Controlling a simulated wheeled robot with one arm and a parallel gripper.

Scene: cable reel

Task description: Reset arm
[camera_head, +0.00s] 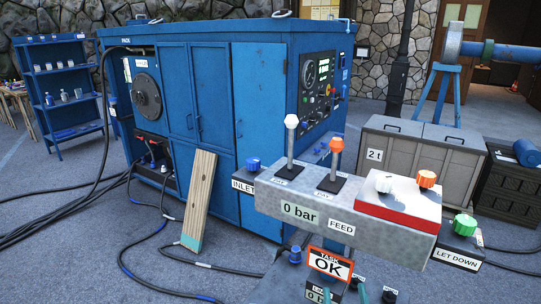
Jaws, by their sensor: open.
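Neither my arm nor my gripper shows in the head camera view. A grey control stand (345,216) is in the foreground, with "0 bar" and "FEED" labels. A white-knobbed lever (291,123) and an orange-knobbed lever (336,146) stand upright on it. A red-and-white block (398,205) at its right end bears a white knob (383,184) and an orange knob (427,179). A blue valve knob (253,164) sits by "INLET" and a green one (465,224) by "LET DOWN".
A large blue cabinet (213,120) with gauges stands behind the control stand. A wooden plank (199,200) leans on it. Dark cables (140,280) lie on the floor. Grey crates (440,165) marked "2t" stand right. Blue shelves (62,85) stand left. Open floor (60,270) is at lower left.

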